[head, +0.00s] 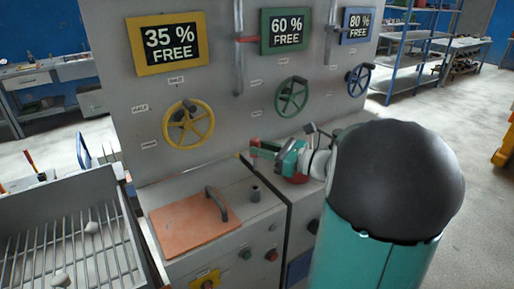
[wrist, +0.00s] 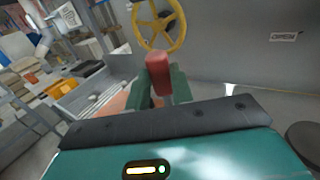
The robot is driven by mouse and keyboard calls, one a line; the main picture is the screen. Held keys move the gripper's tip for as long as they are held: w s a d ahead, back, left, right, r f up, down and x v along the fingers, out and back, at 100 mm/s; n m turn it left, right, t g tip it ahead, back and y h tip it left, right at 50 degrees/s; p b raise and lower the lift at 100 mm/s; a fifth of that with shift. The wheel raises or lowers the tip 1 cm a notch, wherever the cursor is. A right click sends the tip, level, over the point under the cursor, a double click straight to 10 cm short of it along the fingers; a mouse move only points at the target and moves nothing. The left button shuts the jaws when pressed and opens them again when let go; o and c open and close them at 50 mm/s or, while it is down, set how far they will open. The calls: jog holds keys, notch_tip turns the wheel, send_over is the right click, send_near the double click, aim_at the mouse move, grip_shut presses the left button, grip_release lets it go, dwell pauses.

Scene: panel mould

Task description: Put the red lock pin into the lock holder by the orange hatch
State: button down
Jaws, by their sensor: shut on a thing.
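The red lock pin (wrist: 157,62) is between the green fingers of my gripper (wrist: 160,88) in the wrist view, with its red end sticking out past the fingertips. In the head view my gripper (head: 262,153) is in front of the grey panel, above and a little to the right of the lock holder. The lock holder (head: 255,193) is a short grey upright cylinder beside the orange hatch (head: 190,222), apart from the gripper. The hatch lies flat on the grey cabinet top and has a dark handle (head: 217,204). The pin's lower part is hidden by the fingers.
The upright panel carries yellow (head: 188,124), green (head: 291,97) and blue (head: 359,80) valve wheels behind the hatch. A grey tray with bars (head: 70,240) stands to the left. Knobs sit on the cabinet front. The space above the holder looks clear.

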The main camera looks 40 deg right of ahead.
jog(key=shift+f, duration=2.8)
jog(key=shift+f, duration=2.85)
jog(key=c, duration=1.1)
grip_release()
jog(key=shift+c, duration=0.2)
jog(key=v, duration=1.3)
jog(key=shift+s+d, duration=0.2)
jog(key=shift+s, duration=0.15)
jog(key=shift+a, duration=0.15)
